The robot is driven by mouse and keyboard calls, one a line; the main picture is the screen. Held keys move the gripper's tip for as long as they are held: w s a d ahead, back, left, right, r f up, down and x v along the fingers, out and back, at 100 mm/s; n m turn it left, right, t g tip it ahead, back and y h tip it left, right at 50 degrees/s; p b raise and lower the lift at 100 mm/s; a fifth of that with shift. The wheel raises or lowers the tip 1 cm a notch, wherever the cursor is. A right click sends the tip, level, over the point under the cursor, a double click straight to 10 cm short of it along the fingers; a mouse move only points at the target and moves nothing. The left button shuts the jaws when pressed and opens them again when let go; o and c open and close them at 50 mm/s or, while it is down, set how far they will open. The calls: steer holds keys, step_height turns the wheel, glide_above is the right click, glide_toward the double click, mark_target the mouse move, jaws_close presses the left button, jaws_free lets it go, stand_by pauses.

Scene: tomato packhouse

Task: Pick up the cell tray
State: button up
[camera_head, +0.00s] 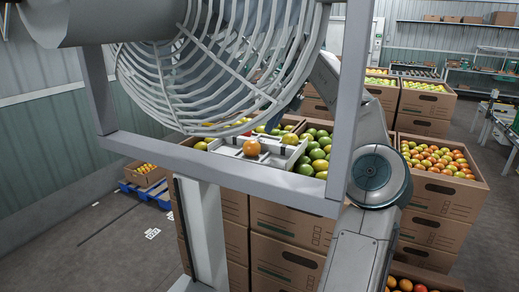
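The cell tray (284,153), pale grey-white with raised dividers, lies on top of the tomatoes in an open brown carton (290,222) near the middle of the view. An orange-red tomato (251,148) sits on or in it. A grey frame bar crosses in front of the carton, close below the tray, and the wire cage hangs just above it. My arm (372,178) rises on the right of the tray and bends up and left behind the frame and cage. My gripper cannot be made out there, so its opening and distance from the tray are hidden.
A grey frame with a round wire fan cage (225,60) fills the upper foreground. More tomato cartons (438,195) are stacked to the right and behind. A small carton (144,174) stands on a blue pallet (150,193) at left. The floor at lower left is open.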

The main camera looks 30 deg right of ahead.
mark_target(264, 142)
steer(key=shift+x, duration=3.3)
steer(key=shift+a, duration=0.2)
jaws_close()
